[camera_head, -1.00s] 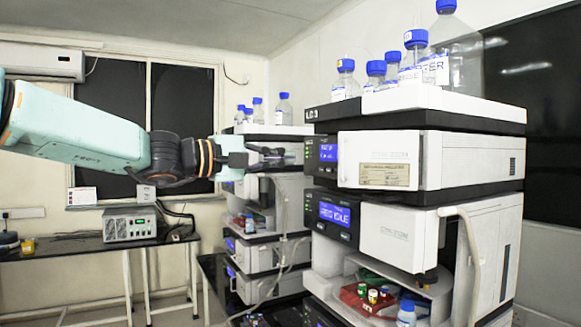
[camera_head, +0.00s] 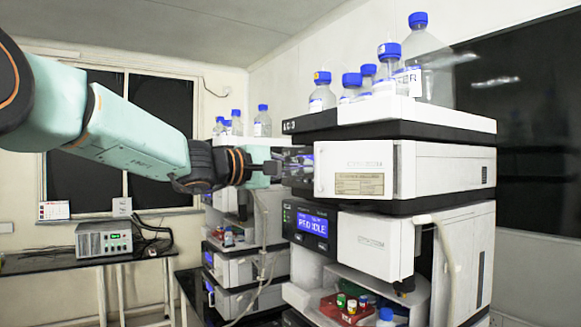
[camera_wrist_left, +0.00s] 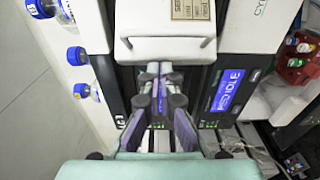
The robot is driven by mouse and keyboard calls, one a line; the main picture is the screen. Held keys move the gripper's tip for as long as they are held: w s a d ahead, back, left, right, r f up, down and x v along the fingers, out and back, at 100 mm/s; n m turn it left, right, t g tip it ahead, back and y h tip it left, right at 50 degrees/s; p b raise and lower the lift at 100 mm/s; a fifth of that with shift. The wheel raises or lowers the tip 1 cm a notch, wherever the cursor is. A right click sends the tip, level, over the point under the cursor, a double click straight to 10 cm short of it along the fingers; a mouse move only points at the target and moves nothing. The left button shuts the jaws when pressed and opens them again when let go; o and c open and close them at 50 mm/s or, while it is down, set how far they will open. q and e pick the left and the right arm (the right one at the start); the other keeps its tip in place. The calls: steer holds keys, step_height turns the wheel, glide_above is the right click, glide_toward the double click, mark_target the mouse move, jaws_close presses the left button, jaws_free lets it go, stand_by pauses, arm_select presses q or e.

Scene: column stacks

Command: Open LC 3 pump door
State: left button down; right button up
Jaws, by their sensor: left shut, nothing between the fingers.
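The LC 3 stack (camera_head: 405,128) stands at the right of the head view, its label at the top left corner. Its pump door (camera_head: 340,158) is the white panel with a tan label plate, just below the top tray; I cannot tell if it is ajar. It also shows at the top of the left wrist view (camera_wrist_left: 140,22). My left gripper (camera_head: 308,160) is shut and empty, its tips by the door's left edge, in front of the pump's display panel. In the left wrist view the fingertips (camera_wrist_left: 160,68) are close to that edge; contact is unclear. My right gripper is out of view.
Blue-capped bottles (camera_head: 430,65) stand on top of the stack. Below is a module with a lit display (camera_head: 312,224) and an open bay with a red vial rack (camera_head: 345,305). A second stack (camera_head: 235,270) stands behind at left. A bench (camera_head: 70,262) carries a grey instrument (camera_head: 104,238).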

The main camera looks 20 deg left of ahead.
arm_select(q)
steer(key=s, duration=0.1)
steer(key=s+d, duration=0.1)
steer(key=s, duration=0.1)
steer(key=shift+f, duration=0.2)
steer(key=shift+a, duration=0.1)
steer(key=shift+w+f, duration=0.2)
steer(key=shift+w, duration=0.1)
steer(key=shift+b, duration=0.35)
